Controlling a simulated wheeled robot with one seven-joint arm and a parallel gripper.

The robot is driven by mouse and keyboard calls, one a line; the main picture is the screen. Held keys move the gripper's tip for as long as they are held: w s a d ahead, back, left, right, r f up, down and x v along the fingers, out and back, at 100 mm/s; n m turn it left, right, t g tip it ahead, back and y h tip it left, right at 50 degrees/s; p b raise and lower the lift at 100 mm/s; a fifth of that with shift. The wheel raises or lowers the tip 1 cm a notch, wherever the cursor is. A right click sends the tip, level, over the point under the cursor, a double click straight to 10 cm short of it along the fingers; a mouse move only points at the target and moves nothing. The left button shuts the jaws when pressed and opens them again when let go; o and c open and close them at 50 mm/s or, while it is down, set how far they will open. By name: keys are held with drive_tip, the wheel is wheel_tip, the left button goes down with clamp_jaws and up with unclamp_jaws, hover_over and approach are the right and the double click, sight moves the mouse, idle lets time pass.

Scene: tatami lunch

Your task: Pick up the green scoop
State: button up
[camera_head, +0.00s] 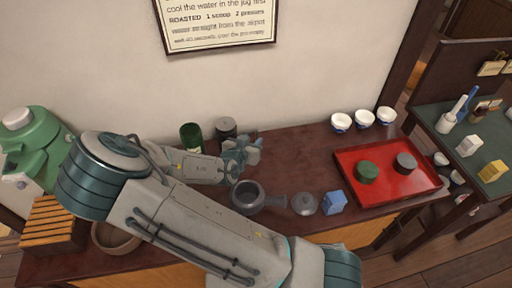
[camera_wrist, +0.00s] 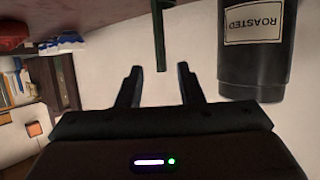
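The green scoop shows in the wrist view as a narrow dark green bar (camera_wrist: 159,38) coming down from the top edge. Its lower end lies between the fingertips of my gripper (camera_wrist: 160,70), with a gap on both sides. The two fingers are apart and hold nothing. In the head view my gripper (camera_head: 245,152) is over the back of the dark table, just in front of a dark canister (camera_head: 226,126). I cannot make out the scoop in the head view; my gripper may hide it.
The canister labelled ROASTED (camera_wrist: 254,62) stands close beside my fingers. A green canister (camera_head: 191,137) is behind my forearm. A dark handled pot (camera_head: 247,196), a grey lid (camera_head: 305,203) and a blue block (camera_head: 335,202) lie in front. A red tray (camera_head: 385,199) is to the right.

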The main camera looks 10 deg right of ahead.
sight(257, 134)
drive_tip(key=shift+p+x, duration=0.3)
drive_tip(key=shift+x, duration=2.5)
clamp_jaws()
